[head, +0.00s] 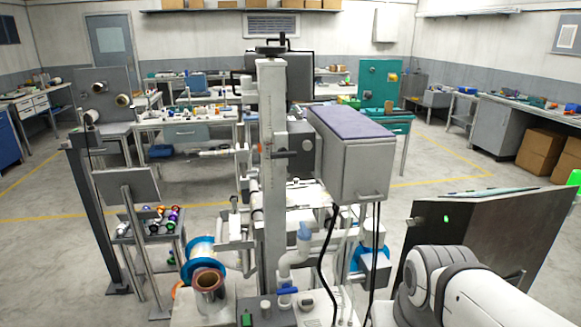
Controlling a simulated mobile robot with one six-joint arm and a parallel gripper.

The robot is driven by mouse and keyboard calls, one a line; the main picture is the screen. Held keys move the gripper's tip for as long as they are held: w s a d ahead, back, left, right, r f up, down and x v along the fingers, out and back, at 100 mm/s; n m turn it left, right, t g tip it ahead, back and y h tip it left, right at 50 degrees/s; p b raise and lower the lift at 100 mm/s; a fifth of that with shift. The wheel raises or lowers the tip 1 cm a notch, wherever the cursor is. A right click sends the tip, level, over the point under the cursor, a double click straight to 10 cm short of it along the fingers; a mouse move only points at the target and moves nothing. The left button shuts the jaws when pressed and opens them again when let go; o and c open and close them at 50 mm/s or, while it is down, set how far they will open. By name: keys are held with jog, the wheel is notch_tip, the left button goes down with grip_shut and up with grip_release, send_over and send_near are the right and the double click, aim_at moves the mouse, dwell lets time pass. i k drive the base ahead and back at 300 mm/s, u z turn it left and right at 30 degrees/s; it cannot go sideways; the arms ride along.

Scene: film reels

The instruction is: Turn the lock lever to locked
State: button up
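I cannot tell for certain which part is the lock lever. A short dark bar with an orange-red tip (284,154) sticks out sideways from the tall grey column (272,200) of the machine in the middle. Lower down, a small blue handle (287,290) sits at the foot of a bent white pipe-like part with a blue top. It is too small to tell whether either is turned to locked. My white arm shows at the bottom right, in front of the dark tilted panel. My gripper is not in view.
A grey box with a purple top (350,122) juts right from the column, with black cables below. A dark tilted panel (490,235) with a green light stands at right. Copper and blue spools (208,280) sit lower left. Benches line the walls; open floor lies left.

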aim_at(282, 153)
jog(key=u, duration=0.75)
jog(key=i, duration=0.6)
jog(key=z, duration=0.8)
